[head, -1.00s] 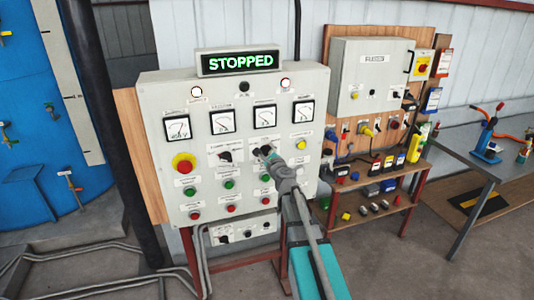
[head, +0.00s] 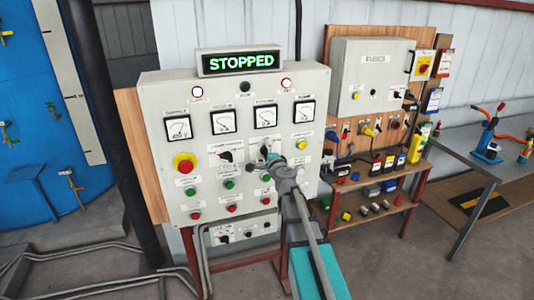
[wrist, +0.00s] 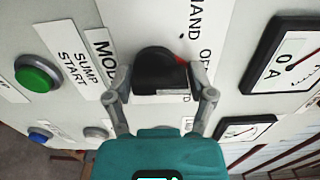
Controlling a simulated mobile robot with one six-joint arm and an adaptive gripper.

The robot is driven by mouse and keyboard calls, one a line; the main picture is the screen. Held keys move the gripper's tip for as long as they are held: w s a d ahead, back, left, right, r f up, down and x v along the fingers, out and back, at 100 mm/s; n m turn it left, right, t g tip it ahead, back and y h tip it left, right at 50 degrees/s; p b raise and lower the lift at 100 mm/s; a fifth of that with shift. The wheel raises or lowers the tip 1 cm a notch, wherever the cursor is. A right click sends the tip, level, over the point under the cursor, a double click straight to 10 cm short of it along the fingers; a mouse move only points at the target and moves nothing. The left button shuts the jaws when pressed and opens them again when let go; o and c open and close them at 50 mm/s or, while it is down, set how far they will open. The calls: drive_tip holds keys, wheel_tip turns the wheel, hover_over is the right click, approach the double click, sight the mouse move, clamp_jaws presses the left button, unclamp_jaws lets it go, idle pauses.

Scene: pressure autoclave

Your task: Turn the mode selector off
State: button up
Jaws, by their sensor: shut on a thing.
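The mode selector is a black rotary knob (wrist: 160,70) on the grey control panel (head: 160,110), in the middle of the wrist view. A red mark shows on the knob's right edge, facing the "HAND OFF" lettering (wrist: 202,50). A partly hidden label beginning "MOD" (wrist: 102,58) is to its left. My gripper (wrist: 160,82) is shut on the knob, one finger on each side. In the head view my gripper (head: 267,155) is at the panel and covers most of the knob.
A lit sign (head: 241,62) above reads "STOPPED". Another black selector (head: 226,156), a red emergency button (head: 184,164) and a green button (wrist: 38,73) are nearby. Gauges (head: 265,116) sit above. A fuse box (head: 372,75) and a bench (head: 470,150) stand to the right.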

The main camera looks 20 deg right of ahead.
drive_tip(key=shift+w, duration=0.2)
drive_tip(key=o, duration=1.1)
drive_tip(key=shift+s, duration=0.1)
drive_tip(key=shift+s, duration=0.1)
drive_tip(key=s, duration=1.2)
